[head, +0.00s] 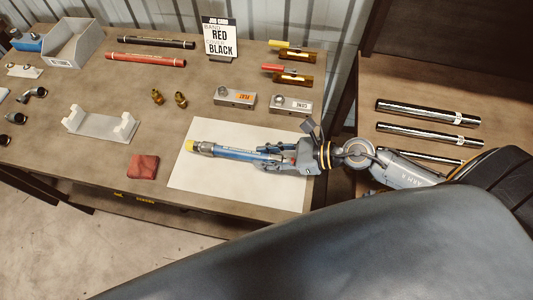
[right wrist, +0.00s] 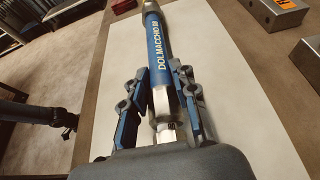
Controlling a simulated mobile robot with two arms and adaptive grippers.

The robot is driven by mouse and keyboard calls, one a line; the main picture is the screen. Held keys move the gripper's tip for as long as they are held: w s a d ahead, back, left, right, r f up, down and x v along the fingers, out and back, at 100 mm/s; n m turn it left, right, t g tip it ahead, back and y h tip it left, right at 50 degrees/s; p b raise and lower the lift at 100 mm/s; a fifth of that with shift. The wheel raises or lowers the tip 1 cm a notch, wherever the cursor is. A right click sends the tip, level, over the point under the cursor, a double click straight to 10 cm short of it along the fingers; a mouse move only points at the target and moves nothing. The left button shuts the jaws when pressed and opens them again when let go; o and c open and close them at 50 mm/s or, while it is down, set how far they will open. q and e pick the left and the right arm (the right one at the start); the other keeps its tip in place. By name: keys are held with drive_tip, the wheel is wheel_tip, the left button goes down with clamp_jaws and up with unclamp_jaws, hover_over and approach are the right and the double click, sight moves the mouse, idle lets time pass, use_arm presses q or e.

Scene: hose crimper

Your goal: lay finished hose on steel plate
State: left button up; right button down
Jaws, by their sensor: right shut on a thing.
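The blue hose (head: 240,154) has metal fittings at its ends and a yellow tip at its left end; its printed lettering shows in the right wrist view (right wrist: 158,45). My right gripper (head: 264,158) is shut on the hose near its right end, with a finger on either side of the metal fitting in the right wrist view (right wrist: 157,88). The hose is over the pale steel plate (head: 225,187), roughly level. I cannot tell whether it touches the plate.
Behind the plate stand two metal blocks (head: 235,98) (head: 291,105) and two brass fittings (head: 157,97). A white cradle (head: 100,125) and a red cloth (head: 143,167) are to the left. A sign (head: 219,37) stands at the back. Dark tubes (head: 428,112) lie on the right-hand table.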

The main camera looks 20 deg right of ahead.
drive_tip(key=shift+f+b, duration=0.5)
drive_tip(key=shift+f, duration=0.05)
idle(0.9)
drive_tip(key=c, duration=1)
unclamp_jaws()
drive_tip(key=shift+o, duration=0.2)
drive_tip(key=shift+f, duration=0.1)
drive_tip(key=v, duration=1.2)
